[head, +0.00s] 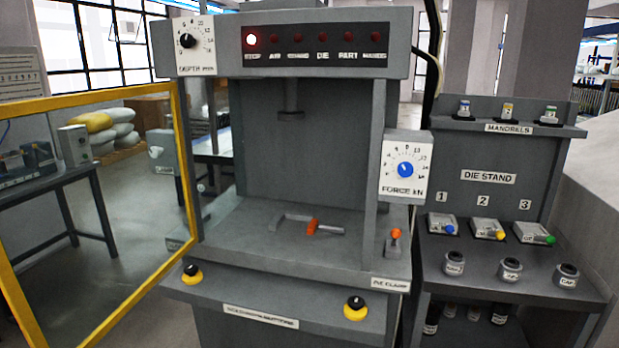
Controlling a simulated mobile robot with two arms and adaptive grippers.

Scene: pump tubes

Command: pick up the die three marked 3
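The die three (531,232) lies on the die stand at the right, below the label 3. It is a small grey block with a green knob at its front right. The die under label 2 (487,228) has a yellow knob, and the die under label 1 (441,223) has a blue knob. All three sit in a row on the stand's shelf. Neither of my grippers shows in the head view.
A yellow-framed guard door (182,150) stands open at left. Mandrels (507,112) sit on the upper shelf.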

